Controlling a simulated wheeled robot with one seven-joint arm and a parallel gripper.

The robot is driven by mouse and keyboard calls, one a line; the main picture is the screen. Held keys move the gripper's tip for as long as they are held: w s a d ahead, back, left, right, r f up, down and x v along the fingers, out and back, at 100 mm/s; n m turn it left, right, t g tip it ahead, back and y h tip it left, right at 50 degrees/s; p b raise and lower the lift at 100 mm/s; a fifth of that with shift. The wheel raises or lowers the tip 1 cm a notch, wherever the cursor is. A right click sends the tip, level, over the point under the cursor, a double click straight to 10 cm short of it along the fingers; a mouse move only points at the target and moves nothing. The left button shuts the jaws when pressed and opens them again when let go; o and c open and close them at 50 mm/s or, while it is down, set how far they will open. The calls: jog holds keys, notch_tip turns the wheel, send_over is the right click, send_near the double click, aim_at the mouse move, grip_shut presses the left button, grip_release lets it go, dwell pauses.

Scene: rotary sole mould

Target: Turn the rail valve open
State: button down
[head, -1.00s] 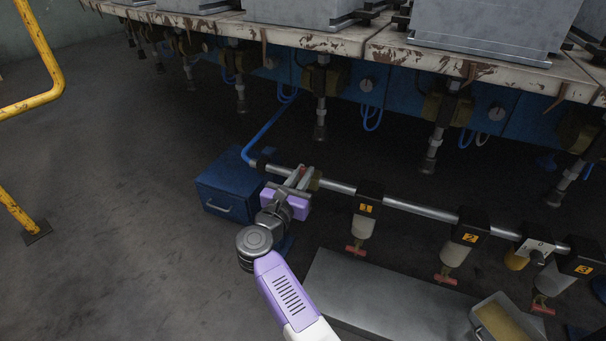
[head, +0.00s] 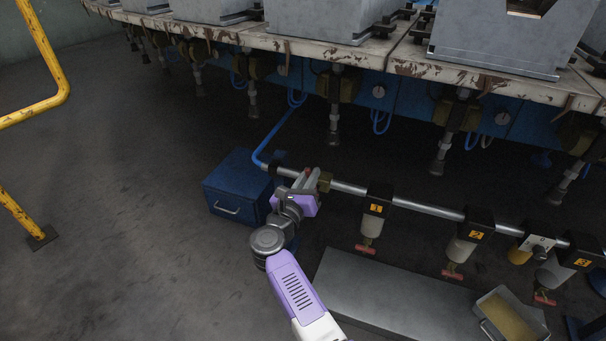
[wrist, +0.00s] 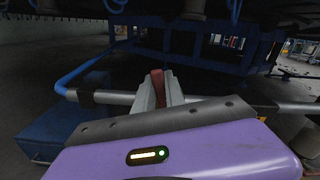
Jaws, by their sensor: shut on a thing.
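The rail (head: 430,208) is a grey pipe running from a blue hose at its left end to the right edge in the head view. The rail valve sits near its left end, with a brass body (head: 325,181) and a red handle (wrist: 157,80). My gripper (head: 308,178) is at the valve and shut on the red handle. In the wrist view the handle stands up between the grey fingers (wrist: 158,93). The fingers and purple palm hide most of the valve body. The rail also shows in the wrist view (wrist: 118,98).
A blue box (head: 236,186) stands left of my gripper. Numbered units with red taps, such as unit one (head: 375,210), hang from the rail to the right. A grey plate (head: 385,293) and a tray (head: 510,315) lie below. The machine table (head: 330,52) overhangs behind.

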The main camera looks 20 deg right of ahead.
jog(key=w+a+f+n, duration=0.2)
jog(key=f+n, duration=0.4)
jog(key=n, duration=0.8)
jog(key=shift+w+a+n+b, duration=0.3)
jog(key=shift+a+n+b, duration=0.1)
jog(key=shift+a, duration=0.2)
jog(key=c, duration=1.4)
grip_release()
jog(key=shift+r, duration=0.1)
